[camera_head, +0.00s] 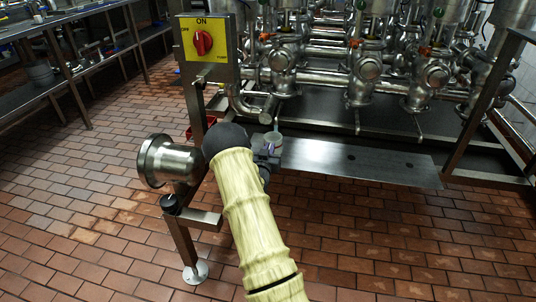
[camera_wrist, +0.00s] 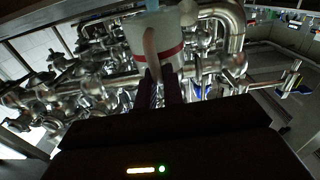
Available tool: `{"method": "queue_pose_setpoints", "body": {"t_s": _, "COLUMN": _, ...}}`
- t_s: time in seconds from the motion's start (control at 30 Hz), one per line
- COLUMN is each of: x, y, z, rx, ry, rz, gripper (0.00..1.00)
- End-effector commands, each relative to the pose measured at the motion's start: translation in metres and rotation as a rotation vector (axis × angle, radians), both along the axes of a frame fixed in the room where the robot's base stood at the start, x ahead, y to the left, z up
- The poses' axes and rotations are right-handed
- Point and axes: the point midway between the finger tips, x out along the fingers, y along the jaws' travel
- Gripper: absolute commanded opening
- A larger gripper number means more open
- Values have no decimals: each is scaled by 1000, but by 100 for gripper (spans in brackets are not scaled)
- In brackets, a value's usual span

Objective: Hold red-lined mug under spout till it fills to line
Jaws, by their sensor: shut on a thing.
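A white mug (camera_wrist: 165,45) with a red line around it is at the top of the wrist view, its handle (camera_wrist: 150,55) towards me. My gripper (camera_wrist: 158,82) is shut on the mug at its handle side. In the head view the mug (camera_head: 273,139) is small and partly hidden by my arm; my gripper (camera_head: 266,160) is just below it. A steel pipe end that looks like the spout (camera_head: 269,108) is just above the mug. A pale bluish strip (camera_wrist: 152,5) meets the mug's top; I cannot tell if it is liquid. The level inside is hidden.
A yellow panel with a red knob (camera_head: 202,43), marked ON at top, stands on a post left of the spout. A steel shelf (camera_head: 350,160) extends right of the mug. Steel valves and pipes (camera_head: 370,68) fill the back. Tiled floor (camera_head: 90,200) is clear at left.

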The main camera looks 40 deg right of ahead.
Motion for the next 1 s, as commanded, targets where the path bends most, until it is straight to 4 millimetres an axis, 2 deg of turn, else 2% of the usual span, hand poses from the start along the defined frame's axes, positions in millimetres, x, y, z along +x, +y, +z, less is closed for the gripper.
{"method": "queue_pose_setpoints", "body": {"t_s": 0.6, "x": 32, "y": -36, "z": -4, "rx": -2, "ry": 0, "rz": 1, "gripper": 0}}
{"method": "queue_pose_setpoints", "body": {"t_s": 1.0, "x": 36, "y": -42, "z": -3, "rx": -1, "ry": 0, "rz": 1, "gripper": 0}}
